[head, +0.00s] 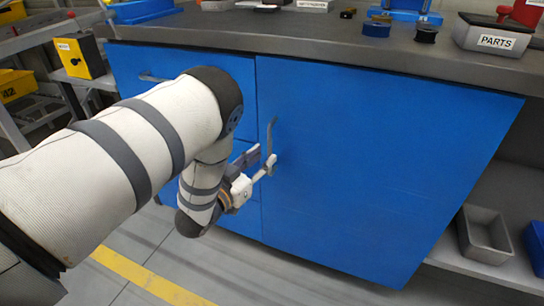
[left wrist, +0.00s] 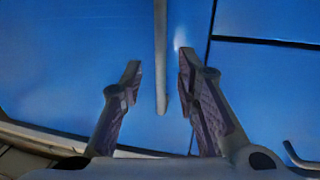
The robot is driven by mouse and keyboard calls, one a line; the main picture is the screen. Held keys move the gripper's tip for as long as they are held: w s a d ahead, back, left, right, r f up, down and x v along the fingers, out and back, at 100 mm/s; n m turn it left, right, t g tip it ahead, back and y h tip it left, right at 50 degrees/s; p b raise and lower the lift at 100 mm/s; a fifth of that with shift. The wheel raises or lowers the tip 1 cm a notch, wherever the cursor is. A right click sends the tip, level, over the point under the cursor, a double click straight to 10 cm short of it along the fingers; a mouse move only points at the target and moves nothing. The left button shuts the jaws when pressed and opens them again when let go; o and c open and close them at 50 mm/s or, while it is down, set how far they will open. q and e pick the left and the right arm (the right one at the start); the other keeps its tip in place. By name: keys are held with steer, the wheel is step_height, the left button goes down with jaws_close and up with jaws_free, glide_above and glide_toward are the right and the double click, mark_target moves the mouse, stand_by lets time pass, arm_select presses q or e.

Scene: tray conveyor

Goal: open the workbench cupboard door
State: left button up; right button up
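The blue cupboard door (head: 380,165) fills the right part of the workbench front and looks shut, flush with the front. Its grey vertical bar handle (head: 272,130) is near the door's left edge. My left gripper (head: 264,160) is at the lower part of this handle, with its fingers apart. In the left wrist view, the handle (left wrist: 161,45) runs between the two open fingers of the left gripper (left wrist: 160,63), with a gap on each side. The door (left wrist: 60,70) is behind it. My right gripper is not in view.
Blue drawers (head: 160,75) are left of the door. The grey worktop (head: 300,38) holds a PARTS bin (head: 493,38) and several small items. An open shelf with a grey tray (head: 485,235) is at the right. The floor in front of the door looks clear.

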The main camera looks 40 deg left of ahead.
mark_target(269, 153)
arm_select(q)
steer(key=w, duration=0.3)
steer(key=shift+w+f+b, duration=0.1)
steer(key=shift+b, duration=0.2)
steer(key=shift+w+a, duration=0.15)
steer(key=shift+w, duration=0.35)
jaws_close()
